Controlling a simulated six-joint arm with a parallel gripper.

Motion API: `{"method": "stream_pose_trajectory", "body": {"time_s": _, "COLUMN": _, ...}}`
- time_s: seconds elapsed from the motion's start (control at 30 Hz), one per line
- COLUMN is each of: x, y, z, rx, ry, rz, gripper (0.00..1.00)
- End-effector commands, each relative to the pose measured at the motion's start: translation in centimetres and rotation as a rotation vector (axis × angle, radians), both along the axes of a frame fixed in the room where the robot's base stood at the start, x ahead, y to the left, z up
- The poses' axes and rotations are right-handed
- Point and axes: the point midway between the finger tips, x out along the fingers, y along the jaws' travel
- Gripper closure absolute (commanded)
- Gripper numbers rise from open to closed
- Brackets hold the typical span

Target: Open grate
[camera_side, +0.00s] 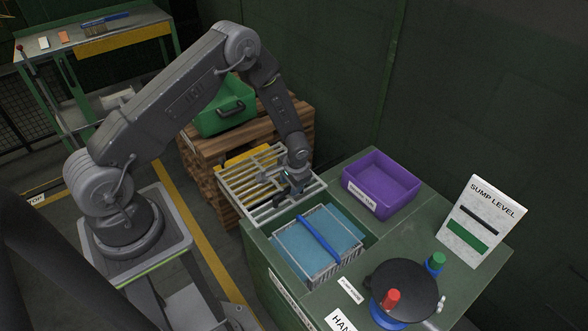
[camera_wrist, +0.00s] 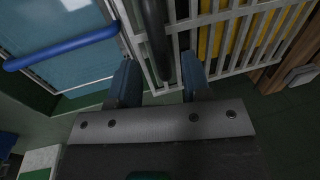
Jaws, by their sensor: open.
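The grate (camera_side: 237,182) is a pale metal frame with several bars. In the side view it lies at the far left end of the green tank bench, beside the open part of the tank, and reaches past the bench edge. Its bars also show in the wrist view (camera_wrist: 232,20). My gripper (camera_side: 288,192) is low over the grate. In the wrist view my gripper (camera_wrist: 160,80) is open, with a dark rounded handle bar (camera_wrist: 156,35) between its fingers. Whether a finger touches the bar I cannot tell.
A wire basket with a blue handle (camera_side: 318,238) sits in the tank's blue liquid. A purple tub (camera_side: 380,184) stands behind on the bench. A sump level sign (camera_side: 482,213) and a red-and-green-knobbed fixture (camera_side: 404,287) are at right. A green case (camera_side: 222,108) sits on wooden pallets behind.

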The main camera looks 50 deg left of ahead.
Motion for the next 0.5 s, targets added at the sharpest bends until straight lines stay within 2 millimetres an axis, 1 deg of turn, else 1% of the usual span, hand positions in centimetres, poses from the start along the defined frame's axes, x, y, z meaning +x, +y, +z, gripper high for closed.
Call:
{"method": "stream_pose_trajectory", "body": {"time_s": 0.03, "x": 0.1, "y": -0.2, "z": 1.2, "rx": 0.001, "ry": -0.004, "rz": -0.001, "gripper": 0.56}}
{"method": "stream_pose_trajectory", "body": {"time_s": 0.3, "x": 0.1, "y": -1.4, "z": 7.2, "rx": 0.001, "ry": -0.005, "rz": -0.001, "gripper": 0.56}}
{"method": "stream_pose_trajectory", "body": {"time_s": 0.4, "x": 0.0, "y": -1.8, "z": 8.9, "rx": 0.000, "ry": -0.003, "rz": -0.001, "gripper": 0.56}}
{"method": "stream_pose_trajectory", "body": {"time_s": 0.5, "x": 0.0, "y": -2.0, "z": 10.2, "rx": 0.001, "ry": -0.002, "rz": 0.000, "gripper": 0.56}}
